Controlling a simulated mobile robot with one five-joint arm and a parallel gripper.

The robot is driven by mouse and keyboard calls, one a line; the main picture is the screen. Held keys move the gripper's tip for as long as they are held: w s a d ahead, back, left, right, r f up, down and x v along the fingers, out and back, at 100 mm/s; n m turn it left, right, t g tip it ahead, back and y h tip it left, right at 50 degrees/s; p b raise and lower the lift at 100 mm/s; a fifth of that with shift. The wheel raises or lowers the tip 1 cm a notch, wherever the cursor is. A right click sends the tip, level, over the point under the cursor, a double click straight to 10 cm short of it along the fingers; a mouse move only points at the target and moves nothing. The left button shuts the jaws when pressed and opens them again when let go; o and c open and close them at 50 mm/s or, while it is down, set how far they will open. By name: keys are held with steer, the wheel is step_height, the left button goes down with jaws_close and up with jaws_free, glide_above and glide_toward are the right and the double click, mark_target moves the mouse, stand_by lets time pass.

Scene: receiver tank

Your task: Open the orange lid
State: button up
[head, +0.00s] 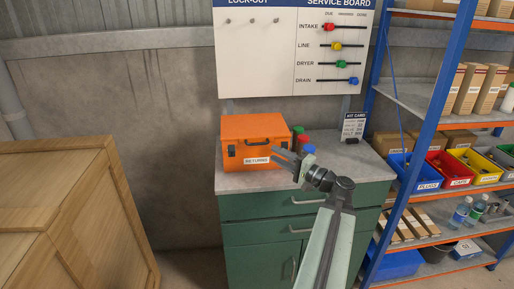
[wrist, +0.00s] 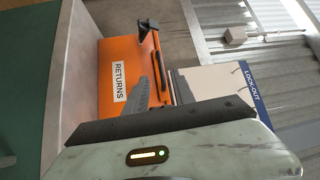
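The orange lid (head: 252,124) is down on the orange case (head: 240,157), which stands on the grey top of a green cabinet. The case front has a white RETURNS label (head: 256,160), a dark handle and a dark latch at its left (head: 231,151). The wrist view shows the case front sideways, with the label (wrist: 118,82) and a dark latch (wrist: 147,29). My gripper (head: 280,154) is in front of the case's right part. Its grey fingers (wrist: 152,80) lie close together before the case front; I cannot tell their gap or any contact.
Green, red and blue-capped items (head: 303,136) stand right of the case. A kit card (head: 353,126) stands behind on the cabinet top (head: 350,165). A wooden crate (head: 75,215) is at left, a blue-framed shelf (head: 425,130) at right. The service board (head: 290,50) hangs above.

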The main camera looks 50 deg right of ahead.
steer(key=w+r+p, duration=0.1)
steer(key=w, duration=0.6)
steer(key=shift+w+a, duration=0.4)
jaws_close()
stand_by(1.0)
